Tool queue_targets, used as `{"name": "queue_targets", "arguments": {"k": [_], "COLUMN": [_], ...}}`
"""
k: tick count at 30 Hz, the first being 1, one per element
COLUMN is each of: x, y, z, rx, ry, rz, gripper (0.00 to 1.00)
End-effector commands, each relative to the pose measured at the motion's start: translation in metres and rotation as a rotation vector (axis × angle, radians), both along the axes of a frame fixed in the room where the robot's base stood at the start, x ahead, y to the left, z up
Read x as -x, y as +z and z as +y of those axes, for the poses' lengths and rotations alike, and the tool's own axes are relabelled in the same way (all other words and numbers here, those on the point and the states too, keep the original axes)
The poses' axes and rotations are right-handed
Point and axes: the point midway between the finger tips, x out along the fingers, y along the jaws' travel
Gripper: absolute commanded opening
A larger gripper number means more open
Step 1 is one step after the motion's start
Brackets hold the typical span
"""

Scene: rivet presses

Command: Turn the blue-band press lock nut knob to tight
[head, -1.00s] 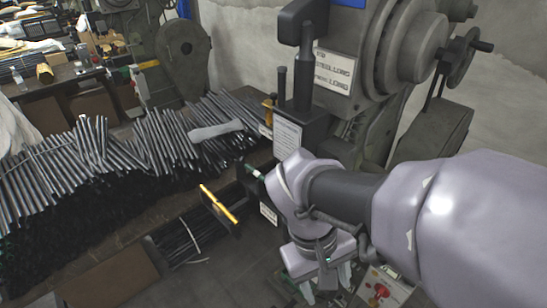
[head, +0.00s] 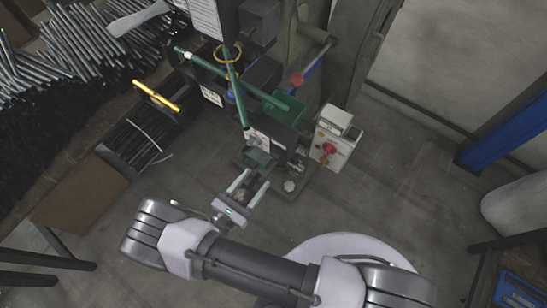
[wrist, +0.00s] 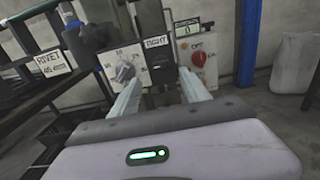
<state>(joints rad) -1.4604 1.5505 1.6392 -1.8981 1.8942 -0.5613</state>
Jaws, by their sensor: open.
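My gripper (head: 257,177) is open and empty, low in front of the press base in the head view. In the wrist view its two pale fingers (wrist: 160,76) point forward, apart. A dark knob or block (wrist: 162,68) shows between them, under a label reading TIGHT (wrist: 157,42). A grey knob (wrist: 124,72) sits on a white dial plate (wrist: 122,60) just left of it, near the left fingertip. I cannot tell which is the lock nut knob, nor its setting. No contact is clear. A blue part (wrist: 74,24) shows at upper left; I cannot tell whether it is the band.
A control box (head: 336,136) with a red knob (head: 328,148) stands right of the press. A green tray (head: 283,108) and a long green bar (head: 235,90) are on the press. A rack of rods (head: 140,140) and a yellow handle (head: 156,96) lie left.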

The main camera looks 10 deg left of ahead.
Motion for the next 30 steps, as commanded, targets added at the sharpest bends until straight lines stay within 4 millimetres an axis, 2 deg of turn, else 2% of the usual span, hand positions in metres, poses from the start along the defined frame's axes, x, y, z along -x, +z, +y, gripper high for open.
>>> {"name": "queue_targets", "arguments": {"k": [3,9,15,22,23,30], "x": [-0.034,-0.073,-0.087,-0.088,-0.088,-0.088], "y": [-0.002,-0.001,-0.001,0.0,0.0,0.0], "z": [-0.016,-0.032,-0.037,-0.037,-0.037,-0.037], "rx": [0.001,0.0,-0.001,-0.001,-0.001,-0.001], "ry": [-0.007,-0.005,-0.001,-0.001,-0.001,-0.001], "rz": [0.001,0.001,0.002,0.002,0.002,0.002], "gripper": [0.55,0.55,0.55,0.55,0.51,0.04]}}
